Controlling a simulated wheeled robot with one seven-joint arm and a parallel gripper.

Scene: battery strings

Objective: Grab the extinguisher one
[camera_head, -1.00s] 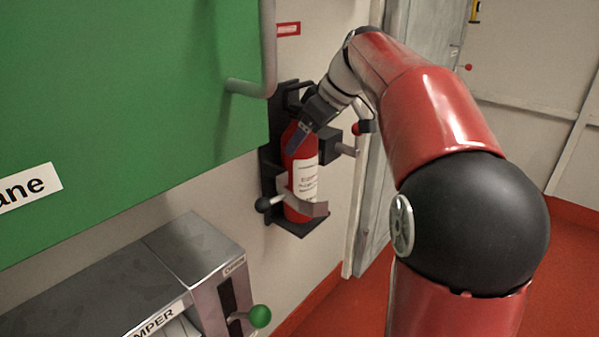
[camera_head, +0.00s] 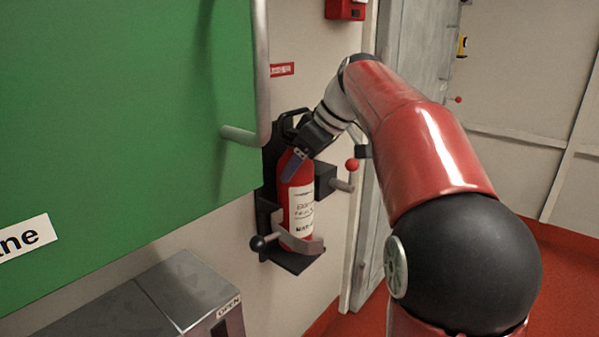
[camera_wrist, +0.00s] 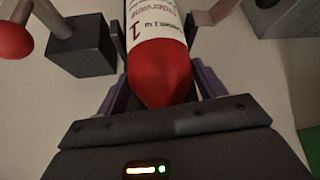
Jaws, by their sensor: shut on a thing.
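A red fire extinguisher (camera_head: 297,207) with a white label stands upright in a black wall bracket (camera_head: 268,205). A metal strap with a black-knobbed lever (camera_head: 259,243) crosses its lower part. My gripper (camera_head: 296,160) reaches down from the upper right and is shut on the top of the extinguisher. In the wrist view the extinguisher's red shoulder (camera_wrist: 160,72) and label sit between my two purple-grey fingers (camera_wrist: 162,90). The extinguisher's far end is out of the wrist view.
A green panel (camera_head: 110,110) with a grey rail (camera_head: 262,75) stands close on the left. A grey box marked OPEN (camera_head: 185,285) is below. A red-knobbed lever (camera_head: 352,165) sits right of the bracket, beside a door frame. Red floor is open at right.

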